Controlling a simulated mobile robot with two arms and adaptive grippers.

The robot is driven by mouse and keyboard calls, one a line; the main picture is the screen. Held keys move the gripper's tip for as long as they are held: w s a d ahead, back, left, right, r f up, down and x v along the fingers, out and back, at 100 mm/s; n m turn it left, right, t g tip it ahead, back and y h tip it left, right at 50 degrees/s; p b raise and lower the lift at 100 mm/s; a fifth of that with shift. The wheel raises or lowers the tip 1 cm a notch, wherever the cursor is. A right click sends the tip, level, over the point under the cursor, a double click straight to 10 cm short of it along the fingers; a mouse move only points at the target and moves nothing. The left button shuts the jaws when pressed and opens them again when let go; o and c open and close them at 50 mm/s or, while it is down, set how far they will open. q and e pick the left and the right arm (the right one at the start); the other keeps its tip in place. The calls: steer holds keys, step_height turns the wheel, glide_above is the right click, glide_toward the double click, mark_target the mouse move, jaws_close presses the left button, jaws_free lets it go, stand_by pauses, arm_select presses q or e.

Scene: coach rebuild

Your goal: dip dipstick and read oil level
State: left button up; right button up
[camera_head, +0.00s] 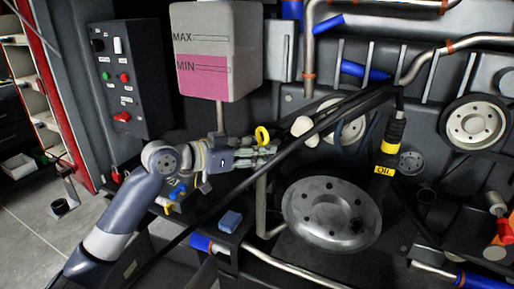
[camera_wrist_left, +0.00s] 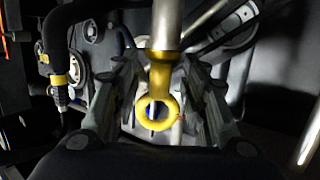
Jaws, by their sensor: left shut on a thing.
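My left gripper (camera_head: 268,152) is shut on the dipstick, whose yellow ring handle (camera_head: 262,135) stands up beside the fingers. In the left wrist view the ring (camera_wrist_left: 145,113) sits between the two fingers, with a pale metal cylinder above it. The dipstick's lower end cannot be made out. A black tube with yellow bands and a yellow OIL label (camera_head: 384,169) stands to the right of the gripper, apart from it. My right gripper is not in view.
A tank (camera_head: 217,50) marked MAX and MIN holds pink fluid above the left gripper. A control box (camera_head: 122,80) stands at left. A large grey disc (camera_head: 332,213) is below right. Dark bars cross diagonally in front of the machinery. A blue block (camera_head: 230,221) lies on a ledge.

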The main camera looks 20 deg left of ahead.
arm_select(q)
step_height(320, 180, up, 3)
steer(key=shift+f+p, duration=0.1)
steer(key=shift+p, duration=0.75)
step_height(320, 180, up, 2)
steer(key=shift+r+p, duration=0.2)
steer(key=shift+p, duration=0.85)
step_height(320, 180, up, 3)
steer(key=p, duration=0.3)
step_height(320, 180, up, 18)
steer(key=p, duration=1.5)
glide_above(260, 130)
steer(key=shift+s+a+f, duration=0.2)
steer(key=shift+s, duration=0.1)
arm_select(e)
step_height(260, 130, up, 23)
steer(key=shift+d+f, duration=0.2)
